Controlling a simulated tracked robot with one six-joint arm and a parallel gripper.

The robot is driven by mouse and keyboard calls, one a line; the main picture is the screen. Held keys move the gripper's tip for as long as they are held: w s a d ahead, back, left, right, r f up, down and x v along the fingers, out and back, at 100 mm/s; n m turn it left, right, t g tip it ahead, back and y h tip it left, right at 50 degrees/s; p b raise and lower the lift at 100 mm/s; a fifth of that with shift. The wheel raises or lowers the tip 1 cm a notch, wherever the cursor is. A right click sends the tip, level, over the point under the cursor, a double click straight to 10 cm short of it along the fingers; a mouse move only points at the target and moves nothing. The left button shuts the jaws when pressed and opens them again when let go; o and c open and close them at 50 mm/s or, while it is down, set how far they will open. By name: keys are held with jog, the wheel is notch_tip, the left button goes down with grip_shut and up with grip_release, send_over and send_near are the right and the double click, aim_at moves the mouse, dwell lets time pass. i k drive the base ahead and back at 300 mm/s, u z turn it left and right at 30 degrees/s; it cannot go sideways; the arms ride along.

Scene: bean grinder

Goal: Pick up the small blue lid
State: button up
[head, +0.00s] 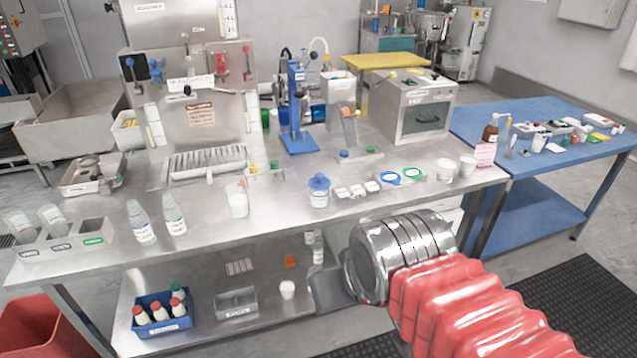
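Several small blue items stand on the steel bench, and I cannot tell for sure which is the small blue lid. A blue lid-like top (319,182) sits on a white labelled jar (319,199) near the bench's front middle. A small blue cap (344,154) sits on a low block farther back. A flat blue ring (391,178) lies to the right. My arm, with red bellows and a shiny metal wrist, reaches in from the lower right. A dark flat piece at my gripper (332,290) shows left of the wrist, below the bench top. Its fingers cannot be made out clearly.
Glass bottles (174,214) stand at the bench's front left. White cups (446,170) stand at the right. A blue press stand (298,140) and a steel box machine (418,105) are behind. The lower shelf (205,325) holds a blue crate (160,322) of bottles.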

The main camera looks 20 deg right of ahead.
aim_at(320, 182)
jog(key=k, duration=0.65)
jog(key=u, duration=0.6)
jog(key=i, duration=2)
jog(key=z, duration=0.65)
